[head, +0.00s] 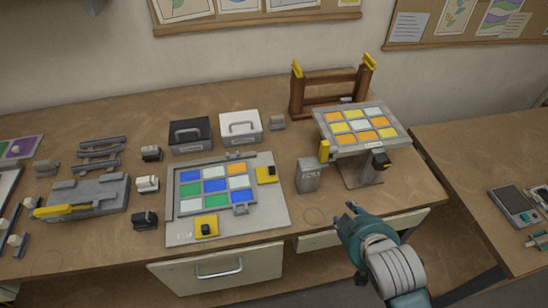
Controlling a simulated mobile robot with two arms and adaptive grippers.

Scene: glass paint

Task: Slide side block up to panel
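A panel of blue, white, green and orange cells (214,186) lies on a light grey board (269,218). A yellow block with a black knob (267,174) sits at the panel's right side. A similar yellow block (206,227) sits at its front edge. The view does not settle whether either block touches the panel, nor which one is the side block. My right gripper (352,242) is at the table's front edge, right of the board and apart from both blocks. Its fingers are spread, with nothing seen between them. My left gripper is out of view.
A grey block-shaped holder (308,175) and a tilted stand with a yellow and orange panel (361,129) stand right of the board. A wooden frame (331,91) is behind. Black (190,134) and white (240,127) boxes stand behind the board. The front right table edge is mostly clear.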

